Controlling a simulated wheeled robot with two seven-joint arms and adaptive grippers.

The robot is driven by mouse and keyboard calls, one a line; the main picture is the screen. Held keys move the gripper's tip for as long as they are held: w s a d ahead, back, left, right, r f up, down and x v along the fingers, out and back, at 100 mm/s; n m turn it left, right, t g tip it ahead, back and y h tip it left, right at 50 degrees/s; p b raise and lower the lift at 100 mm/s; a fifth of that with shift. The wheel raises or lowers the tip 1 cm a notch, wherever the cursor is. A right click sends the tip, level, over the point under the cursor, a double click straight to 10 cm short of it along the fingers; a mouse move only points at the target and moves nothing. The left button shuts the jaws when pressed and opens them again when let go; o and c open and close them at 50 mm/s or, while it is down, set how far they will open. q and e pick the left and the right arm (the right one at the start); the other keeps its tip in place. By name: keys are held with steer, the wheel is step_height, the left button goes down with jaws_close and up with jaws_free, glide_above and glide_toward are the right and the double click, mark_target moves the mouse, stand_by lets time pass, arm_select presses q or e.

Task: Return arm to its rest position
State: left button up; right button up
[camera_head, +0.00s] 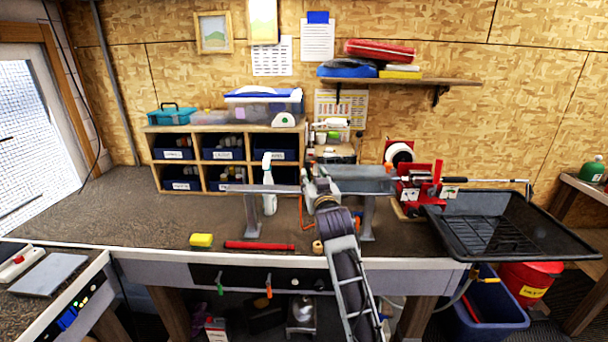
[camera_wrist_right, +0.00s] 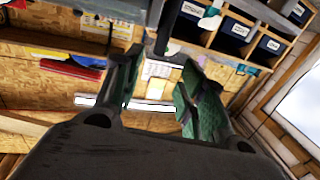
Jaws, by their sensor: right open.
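My right arm reaches up from the bottom of the head view over the bench front. Its gripper (camera_head: 318,186) is at the gap between two raised grey metal rails, seen from behind and partly hidden by my wrist. In the right wrist view the two green-padded fingers (camera_wrist_right: 160,88) stand apart with nothing between them. A red vise (camera_head: 424,184) stands on the bench to the right of the gripper. A thin shaft with a dark grip (camera_head: 455,180) sticks out to its right. My left gripper is not in view.
A spray bottle (camera_head: 268,180) stands behind the left rail. A yellow sponge (camera_head: 201,240) and a red bar (camera_head: 260,245) lie near the bench's front edge. A black tray (camera_head: 470,244) is at the right, above a blue bin (camera_head: 490,318). The bench's left part is clear.

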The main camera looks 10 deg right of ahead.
steer(key=s+d+f+n+g, duration=0.1)
steer(key=s+f+g, duration=0.3)
steer(key=s+f, duration=0.55)
steer(key=s+d+f+g, duration=0.1)
steer(key=s+f+g, duration=0.35)
steer(key=f, duration=0.85)
steer(key=s+f+n+g+y, duration=0.1)
steer(key=s+f+g, duration=0.3)
steer(key=s, duration=0.9)
steer(key=s+f+n+g+y, duration=0.1)
steer(key=s+f+g, duration=0.1)
steer(key=s+f, duration=0.75)
steer(key=s+f+g, duration=0.1)
steer(key=s+f, duration=0.2)
steer(key=f, duration=1.2)
steer(key=s+f, duration=0.2)
steer(key=f, duration=1.3)
steer(key=s+d+f, duration=0.2)
steer(key=s+f, duration=0.8)
steer(key=s, duration=0.1)
steer(key=s+d+f+g, duration=0.1)
steer(key=s+d+f, duration=0.1)
steer(key=s+f, duration=0.8)
steer(key=shift+s, duration=0.9)
steer(key=shift+g, duration=0.25)
